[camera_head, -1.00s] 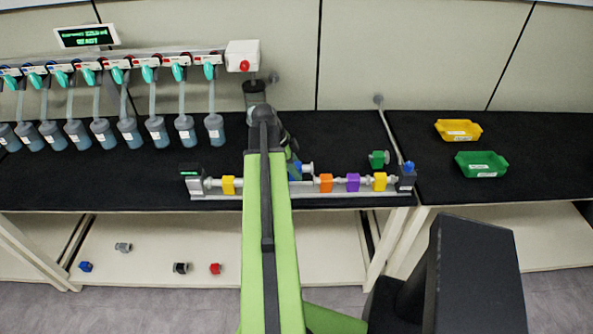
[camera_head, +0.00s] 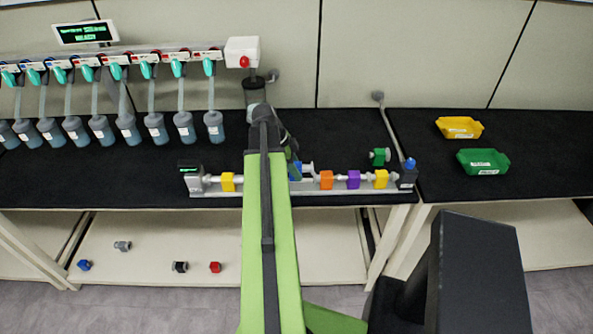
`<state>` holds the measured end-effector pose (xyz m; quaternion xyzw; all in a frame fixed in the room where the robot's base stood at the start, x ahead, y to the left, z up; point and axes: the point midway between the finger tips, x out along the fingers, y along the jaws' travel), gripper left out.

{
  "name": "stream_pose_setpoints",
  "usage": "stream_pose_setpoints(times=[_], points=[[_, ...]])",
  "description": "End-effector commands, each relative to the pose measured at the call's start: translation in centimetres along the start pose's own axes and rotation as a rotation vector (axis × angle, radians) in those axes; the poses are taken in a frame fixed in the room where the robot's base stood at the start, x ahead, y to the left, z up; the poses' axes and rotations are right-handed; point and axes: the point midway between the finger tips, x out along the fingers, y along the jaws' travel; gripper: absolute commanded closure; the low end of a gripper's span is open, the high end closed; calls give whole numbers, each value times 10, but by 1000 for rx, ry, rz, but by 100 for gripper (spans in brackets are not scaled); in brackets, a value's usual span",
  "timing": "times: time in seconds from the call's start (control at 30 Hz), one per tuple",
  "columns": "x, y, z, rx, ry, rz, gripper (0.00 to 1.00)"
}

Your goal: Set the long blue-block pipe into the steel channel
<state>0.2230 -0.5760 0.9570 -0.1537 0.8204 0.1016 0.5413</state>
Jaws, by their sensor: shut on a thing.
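The steel channel (camera_head: 345,191) runs along the front of the black bench top, with a grey end block (camera_head: 194,180) at its left and a dark, blue-topped end block (camera_head: 407,175) at its right. The blue-block pipe (camera_head: 296,171) shows just right of my arm, at the gap in the row of pipes. Its grey end points right; its left part is hidden behind my arm. My gripper (camera_head: 288,149) is mostly hidden by the arm and is shut on this pipe. I cannot tell whether the pipe touches the channel.
Pipes with a yellow block (camera_head: 228,182), an orange block (camera_head: 326,180), a purple block (camera_head: 353,179) and another yellow block (camera_head: 380,178) lie along the channel. A green-block piece (camera_head: 380,156) sits behind. Yellow (camera_head: 459,128) and green trays (camera_head: 483,162) are right; flasks (camera_head: 127,128) hang left.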

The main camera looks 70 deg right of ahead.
Motion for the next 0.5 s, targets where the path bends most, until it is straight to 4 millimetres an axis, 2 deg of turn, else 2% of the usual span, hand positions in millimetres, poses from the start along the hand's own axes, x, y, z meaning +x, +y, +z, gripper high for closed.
stream_pose_setpoints(times=[0.5], points=[[12,0,5,0,0,0,100]])
